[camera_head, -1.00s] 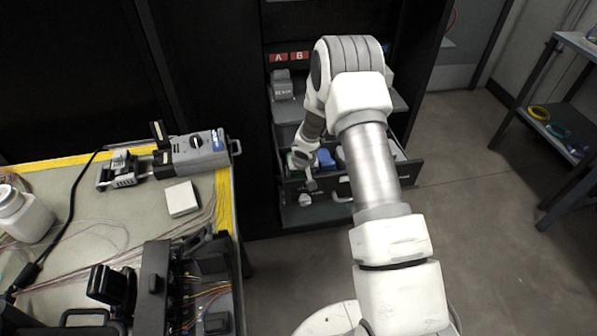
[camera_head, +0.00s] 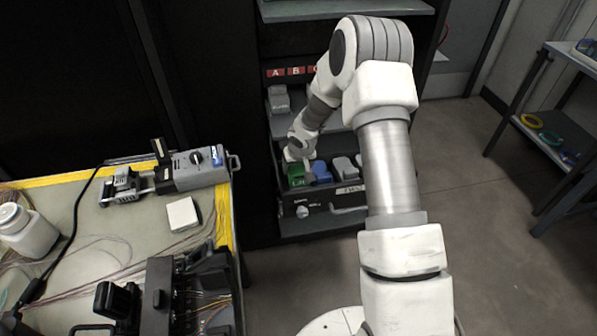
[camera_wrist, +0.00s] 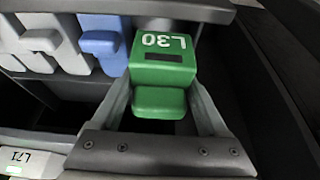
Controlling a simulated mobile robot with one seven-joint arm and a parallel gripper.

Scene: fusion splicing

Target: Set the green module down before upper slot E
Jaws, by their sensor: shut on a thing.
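The green module (camera_head: 296,175), marked L30, sits at the left end of the open drawer (camera_head: 335,203). It also shows in the wrist view (camera_wrist: 162,60), with its front handle between my two fingers. My gripper (camera_wrist: 160,98) is shut on this module; in the head view my gripper (camera_head: 297,158) is small and partly hidden by my wrist. The module stands beside a blue module and looks level with it; whether it is lifted at all I cannot tell. Red labels A and B (camera_head: 296,71) mark the upper shelf; slot E is hidden behind my arm.
A blue module (camera_head: 321,172) and pale grey modules (camera_head: 346,168) stand to the right in the drawer. A grey module (camera_head: 278,98) is on the shelf under A. A workbench (camera_head: 120,222) with equipment is at the left.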

